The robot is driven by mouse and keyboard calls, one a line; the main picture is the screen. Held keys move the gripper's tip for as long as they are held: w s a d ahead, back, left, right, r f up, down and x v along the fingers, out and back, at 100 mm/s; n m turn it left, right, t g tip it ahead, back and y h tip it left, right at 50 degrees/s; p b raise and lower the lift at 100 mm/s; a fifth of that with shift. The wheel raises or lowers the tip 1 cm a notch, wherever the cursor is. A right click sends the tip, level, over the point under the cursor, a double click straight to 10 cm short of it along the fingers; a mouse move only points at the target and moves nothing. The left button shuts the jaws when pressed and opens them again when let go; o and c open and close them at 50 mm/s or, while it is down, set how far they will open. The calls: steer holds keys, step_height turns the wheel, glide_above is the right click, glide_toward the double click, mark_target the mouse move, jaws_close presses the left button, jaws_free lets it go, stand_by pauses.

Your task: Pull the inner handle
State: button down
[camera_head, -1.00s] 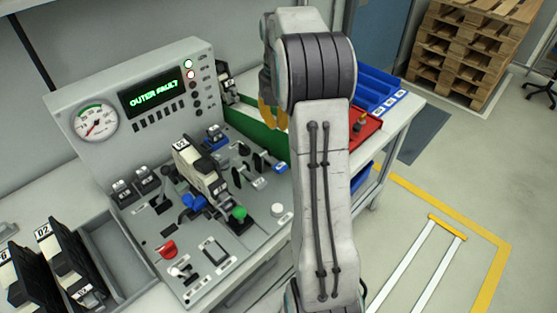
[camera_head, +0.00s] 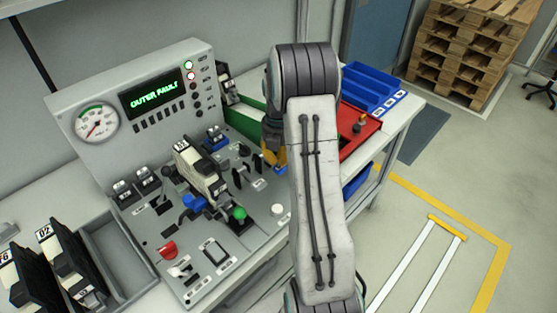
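A grey control console (camera_head: 150,236) stands on the bench at the left, with a display (camera_head: 156,94) reading "OUTER FAULT". Several small dark levers (camera_head: 243,150) stand on its right part. I cannot tell which of them is the inner handle. A green-knobbed lever (camera_head: 238,214) and a blue-handled lever (camera_head: 193,202) stand nearer the front. My gripper (camera_head: 272,156) shows only as orange fingers at the right edge of the console, close to the dark levers. My arm hides part of it, and I cannot see whether it is open, shut or touching a lever.
A red knob (camera_head: 168,249) is at the console's front left. A red tray (camera_head: 352,140) and blue bins (camera_head: 369,88) lie behind my arm to the right. Black modules marked "02" (camera_head: 60,260) are in a rack at the left. Wooden pallets (camera_head: 462,50) stand at the back right.

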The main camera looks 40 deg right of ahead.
steer(key=shift+f, duration=0.6)
